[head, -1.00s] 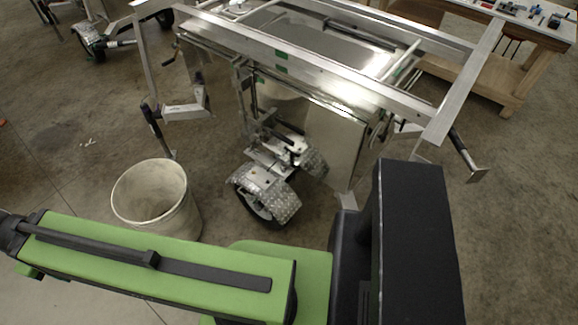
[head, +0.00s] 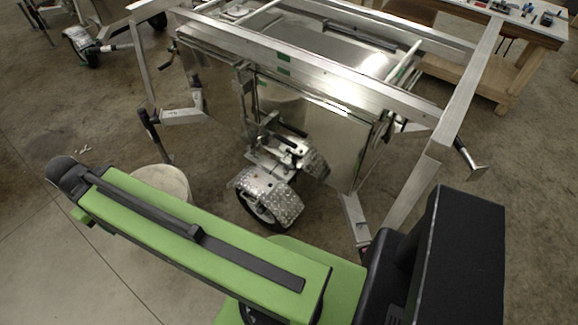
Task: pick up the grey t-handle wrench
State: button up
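I cannot make out a grey t-handle wrench for certain. A small pale object (head: 84,150) lies on the floor at the left in the head view; it is too small to tell what it is. Several small tools (head: 527,12) lie on the wooden workbench (head: 513,75) at the top right, also too small to name. My green and black arm crosses the bottom of the head view. My gripper is not in view.
An aluminium trailer frame (head: 330,85) with a tyre under a diamond-plate fender (head: 268,190) stands close ahead. A pale bucket (head: 160,182) is partly hidden behind my arm. Another trailer wheel (head: 82,45) shows at the top left. Open floor lies at the left.

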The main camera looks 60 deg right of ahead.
aim_at(287, 164)
jog(key=i, duration=1)
